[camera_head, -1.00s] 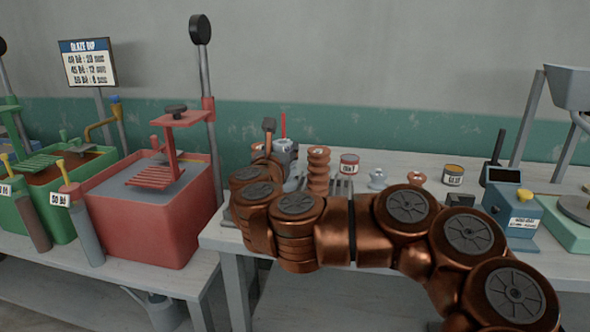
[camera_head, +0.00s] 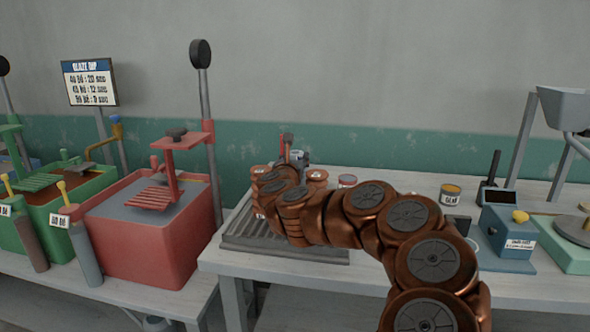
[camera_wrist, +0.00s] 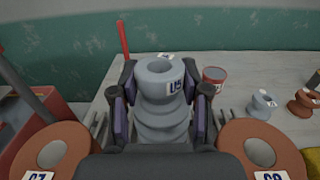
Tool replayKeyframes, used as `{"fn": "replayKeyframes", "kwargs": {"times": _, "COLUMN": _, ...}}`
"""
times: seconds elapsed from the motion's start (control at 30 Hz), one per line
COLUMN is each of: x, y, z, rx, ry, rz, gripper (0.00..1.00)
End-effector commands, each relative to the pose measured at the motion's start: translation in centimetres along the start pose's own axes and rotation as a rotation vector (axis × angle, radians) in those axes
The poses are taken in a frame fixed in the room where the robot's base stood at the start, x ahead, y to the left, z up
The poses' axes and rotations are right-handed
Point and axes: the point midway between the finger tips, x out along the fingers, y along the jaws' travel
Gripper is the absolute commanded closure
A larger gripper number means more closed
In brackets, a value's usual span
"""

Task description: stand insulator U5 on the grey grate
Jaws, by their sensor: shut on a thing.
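Insulator U5 (camera_wrist: 160,80) is a pale grey ribbed piece with a hollow top and a "U5" label, upright in the wrist view. My gripper (camera_wrist: 161,98) is shut on it, one dark finger at each side. The grey grate (camera_head: 300,253) lies at the left end of the white table in the head view, its front and left parts showing. My arm covers much of the rest. The base of U5 is hidden in the wrist view, so I cannot tell whether it touches the grate.
Brown insulators stand close at left (camera_wrist: 52,150) and right (camera_wrist: 262,152) in the wrist view. A red-labelled can (camera_wrist: 214,75), a small grey insulator (camera_wrist: 261,104) and a small brown one (camera_wrist: 304,104) stand beyond. A red tank (camera_head: 150,240) is left of the table.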

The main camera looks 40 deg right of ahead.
Motion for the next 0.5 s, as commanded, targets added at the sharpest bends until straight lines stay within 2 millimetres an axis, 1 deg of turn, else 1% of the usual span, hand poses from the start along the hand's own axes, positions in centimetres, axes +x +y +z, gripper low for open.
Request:
{"fn": "replayKeyframes", "kwargs": {"times": 0.1, "x": 0.6, "y": 0.0, "z": 0.1, "rx": -0.001, "ry": -0.003, "rz": -0.001, "gripper": 1.0}}
{"fn": "replayKeyframes", "kwargs": {"times": 0.3, "x": 0.5, "y": 0.0, "z": -1.7, "rx": -0.002, "ry": -0.001, "rz": 0.001, "gripper": 1.0}}
{"fn": "replayKeyframes", "kwargs": {"times": 0.5, "x": 0.5, "y": 0.0, "z": -3.2, "rx": -0.002, "ry": -0.003, "rz": 0.0, "gripper": 1.0}}
